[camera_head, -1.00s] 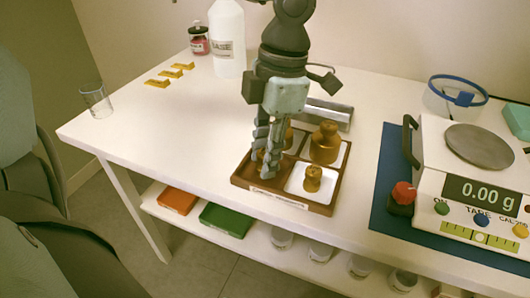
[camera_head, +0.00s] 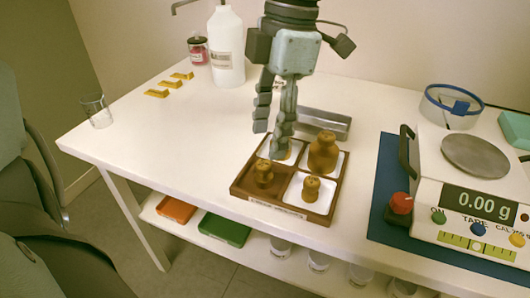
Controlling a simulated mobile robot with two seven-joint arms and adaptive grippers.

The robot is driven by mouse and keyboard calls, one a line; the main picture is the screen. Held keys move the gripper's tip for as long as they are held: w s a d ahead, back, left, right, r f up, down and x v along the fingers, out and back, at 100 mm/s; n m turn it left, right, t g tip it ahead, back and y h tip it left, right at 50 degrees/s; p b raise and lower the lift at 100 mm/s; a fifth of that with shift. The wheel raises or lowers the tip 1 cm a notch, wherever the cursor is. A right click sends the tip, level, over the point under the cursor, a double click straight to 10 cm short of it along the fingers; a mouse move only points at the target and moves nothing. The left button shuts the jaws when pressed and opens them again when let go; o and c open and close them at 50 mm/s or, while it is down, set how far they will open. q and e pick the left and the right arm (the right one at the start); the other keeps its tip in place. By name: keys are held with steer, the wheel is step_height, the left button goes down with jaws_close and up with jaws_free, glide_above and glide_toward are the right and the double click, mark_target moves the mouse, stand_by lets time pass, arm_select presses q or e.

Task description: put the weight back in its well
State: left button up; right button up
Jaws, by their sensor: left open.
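A brown wooden tray (camera_head: 240,189) with four square wells stands near the table's front edge. A small brass weight (camera_head: 263,173) stands upright in the front-left well, whose floor looks brown. Another small weight (camera_head: 311,189) stands in the white-floored front-right well, and a larger one (camera_head: 323,153) in the back-right well. The back-left well is partly hidden behind a finger; some brass shows there. My left gripper (camera_head: 270,142) is open and empty, just above and behind the front-left weight, fingers pointing down. My right gripper is not in view.
A balance (camera_head: 463,195) reading 0.00 g stands on a blue mat at the right. A grey metal bar (camera_head: 325,122) lies behind the tray. A white bottle (camera_head: 227,48), red jar, gold pieces and a glass (camera_head: 97,111) stand left. The table left of the tray is clear.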

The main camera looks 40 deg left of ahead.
arm_select(q)
steer(key=r, duration=0.5)
steer(key=shift+w+d, duration=0.15)
steer(key=shift+w, duration=0.15)
steer(key=shift+f, duration=0.1)
